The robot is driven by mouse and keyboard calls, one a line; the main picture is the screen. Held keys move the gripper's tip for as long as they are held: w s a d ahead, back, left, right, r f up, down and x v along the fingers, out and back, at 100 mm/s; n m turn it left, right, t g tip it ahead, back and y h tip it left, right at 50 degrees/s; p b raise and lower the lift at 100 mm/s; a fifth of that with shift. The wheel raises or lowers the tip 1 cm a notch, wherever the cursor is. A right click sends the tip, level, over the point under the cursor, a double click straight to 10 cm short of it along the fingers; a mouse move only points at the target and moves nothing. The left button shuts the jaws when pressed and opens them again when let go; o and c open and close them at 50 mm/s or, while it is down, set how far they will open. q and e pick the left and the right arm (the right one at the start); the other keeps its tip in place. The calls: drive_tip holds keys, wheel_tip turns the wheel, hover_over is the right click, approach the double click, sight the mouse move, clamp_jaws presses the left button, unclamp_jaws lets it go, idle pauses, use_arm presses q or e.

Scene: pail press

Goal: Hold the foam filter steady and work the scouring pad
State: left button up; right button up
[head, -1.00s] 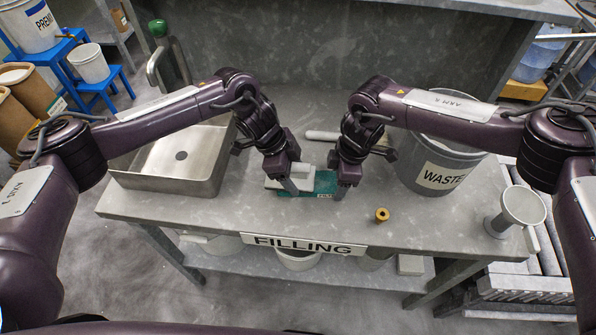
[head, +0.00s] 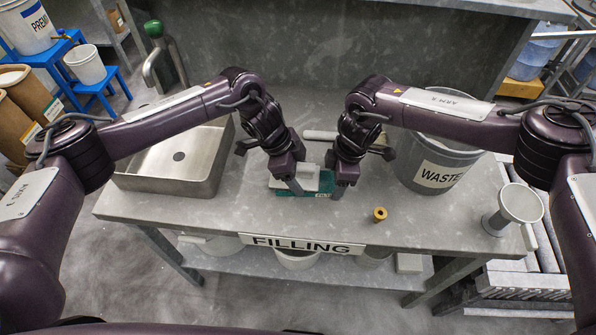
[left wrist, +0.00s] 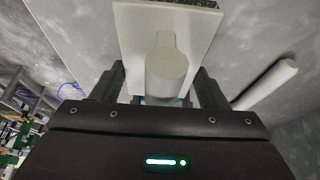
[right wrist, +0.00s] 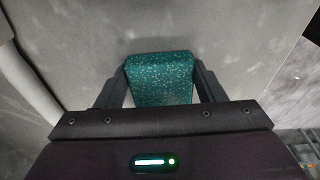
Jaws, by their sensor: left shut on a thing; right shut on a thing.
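The scouring pad (head: 308,176) is a pale block with a grip. In the left wrist view it is a white plate (left wrist: 205,40) with a rounded knob and a dark speckled edge. My left gripper (head: 296,188) is shut on its grip. The foam filter (head: 318,193), a teal speckled block with a label on its front, lies on the table under the pad. In the right wrist view the filter (right wrist: 160,78) sits between the fingers of my right gripper (head: 337,192), shut on its right end. Whether pad and filter touch is hard to tell.
A steel basin (head: 180,184) stands at the left of the table and a grey WASTE pail (head: 440,172) at the right. A brass fitting (head: 380,215) and a grey funnel-like piece (head: 518,204) are near the front right. A pale roller (head: 320,135) lies behind the grippers. The front middle is clear.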

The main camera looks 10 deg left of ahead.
use_arm(q)
drive_tip(key=shift+a+f, duration=0.1)
drive_tip(key=shift+a, duration=0.8)
drive_tip(key=shift+r, duration=2.05)
drive_tip(key=shift+s+d+f, duration=0.1)
drive_tip(key=shift+s+f, duration=0.3)
drive_tip(key=shift+f, duration=0.2)
drive_tip(key=shift+s+f, duration=0.4)
drive_tip(key=shift+f, duration=0.2)
drive_tip(key=shift+f, duration=0.75)
